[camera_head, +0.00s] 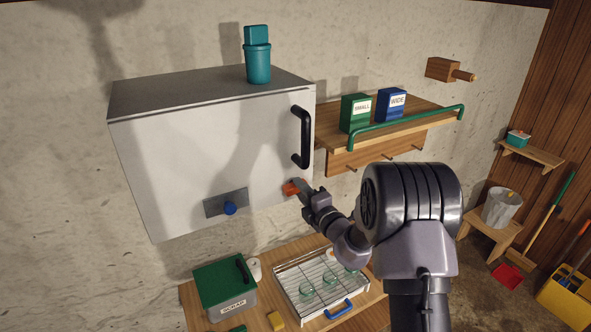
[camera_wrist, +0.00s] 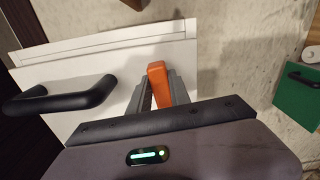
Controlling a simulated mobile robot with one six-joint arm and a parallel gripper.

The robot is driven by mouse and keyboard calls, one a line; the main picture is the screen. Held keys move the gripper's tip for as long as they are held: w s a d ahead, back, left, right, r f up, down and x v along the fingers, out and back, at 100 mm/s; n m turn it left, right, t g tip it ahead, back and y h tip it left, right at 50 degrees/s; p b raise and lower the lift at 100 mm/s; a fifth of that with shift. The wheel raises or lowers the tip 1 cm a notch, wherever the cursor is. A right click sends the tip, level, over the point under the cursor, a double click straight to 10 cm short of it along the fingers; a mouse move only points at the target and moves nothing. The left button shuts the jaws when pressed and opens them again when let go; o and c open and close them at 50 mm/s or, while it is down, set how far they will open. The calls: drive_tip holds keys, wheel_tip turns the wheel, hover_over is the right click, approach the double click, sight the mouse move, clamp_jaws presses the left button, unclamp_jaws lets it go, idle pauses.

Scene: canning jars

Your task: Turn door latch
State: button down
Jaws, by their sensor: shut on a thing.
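The white cabinet (camera_head: 180,140) hangs on the wall with its door shut. The orange latch (camera_head: 291,188) sits at the door's lower right corner. My gripper (camera_head: 302,187) is at that corner, shut on the latch. In the wrist view the orange latch (camera_wrist: 157,74) stands between my gripper's fingers (camera_wrist: 160,92), and its lower part is hidden by them. The black door handle (camera_head: 302,137) is above the latch on the right side of the door. It also shows at the left of the wrist view (camera_wrist: 62,98), apart from my fingers.
A teal cup (camera_head: 257,62) stands on the cabinet. A shelf with a green rail (camera_head: 405,128) is to the right. Below are a green-lidded scrap bin (camera_head: 225,283) and a wire rack tray (camera_head: 318,288).

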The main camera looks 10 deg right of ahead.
drive_tip(key=shift+a+f+m+p, duration=0.15)
drive_tip(key=shift+a+m+p, duration=0.05)
drive_tip(key=shift+m+p, duration=0.2)
drive_tip(key=shift+f, duration=0.2)
drive_tip(key=c, duration=1.2)
unclamp_jaws()
drive_tip(key=shift+r, duration=0.1)
drive_tip(key=shift+w+d+r, duration=0.1)
drive_tip(key=shift+d+r, duration=0.05)
drive_tip(key=shift+r, duration=0.2)
